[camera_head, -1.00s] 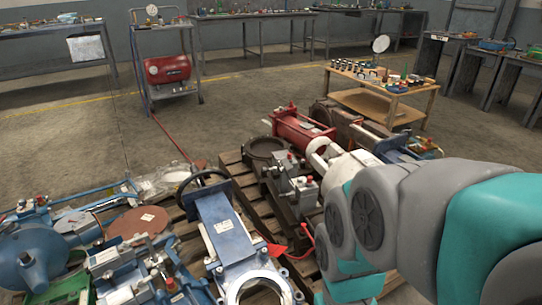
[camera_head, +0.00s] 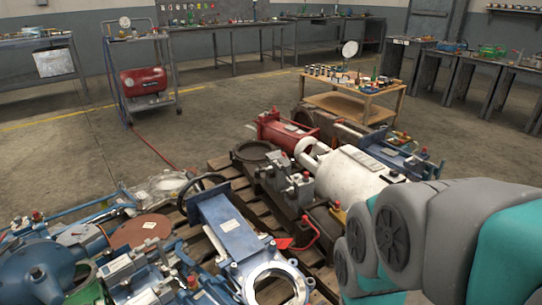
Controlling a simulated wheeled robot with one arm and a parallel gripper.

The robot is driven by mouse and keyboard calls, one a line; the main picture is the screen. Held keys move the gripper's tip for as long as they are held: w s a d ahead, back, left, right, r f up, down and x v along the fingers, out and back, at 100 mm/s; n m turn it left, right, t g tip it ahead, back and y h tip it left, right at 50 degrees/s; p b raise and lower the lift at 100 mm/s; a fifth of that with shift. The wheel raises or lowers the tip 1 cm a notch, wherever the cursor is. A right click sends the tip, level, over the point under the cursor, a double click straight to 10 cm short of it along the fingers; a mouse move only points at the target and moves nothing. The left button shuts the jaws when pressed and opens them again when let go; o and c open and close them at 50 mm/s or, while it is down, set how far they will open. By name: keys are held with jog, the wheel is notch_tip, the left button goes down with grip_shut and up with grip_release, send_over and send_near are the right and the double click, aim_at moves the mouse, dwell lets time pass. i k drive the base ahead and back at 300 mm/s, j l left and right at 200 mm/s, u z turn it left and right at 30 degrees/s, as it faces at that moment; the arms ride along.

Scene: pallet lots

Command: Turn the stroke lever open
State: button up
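I cannot tell for sure which part is the stroke lever. A bent red handle (camera_head: 311,233) stands beside the blue gate valve (camera_head: 232,230), left of my arm. The valve lies on a wooden pallet, with a black handwheel at its far end and a round metal opening at its near end. My teal and grey arm fills the lower right and hides part of the pallet. My gripper is out of view.
A white cylinder (camera_head: 352,172), a red cylinder (camera_head: 284,130) and grey valve blocks (camera_head: 290,185) crowd the pallet (camera_head: 222,163). Blue pump parts (camera_head: 40,262) lie at left. A wooden table (camera_head: 345,105) stands behind.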

aim_at(290, 190)
jog(key=i+l+u, duration=0.1)
jog(key=i+l, duration=0.15)
jog(key=l, duration=0.15)
jog(key=i+l, duration=0.25)
jog(key=l, duration=0.15)
jog(key=i+l+u, duration=0.15)
jog(key=l, duration=0.25)
jog(key=i, duration=0.1)
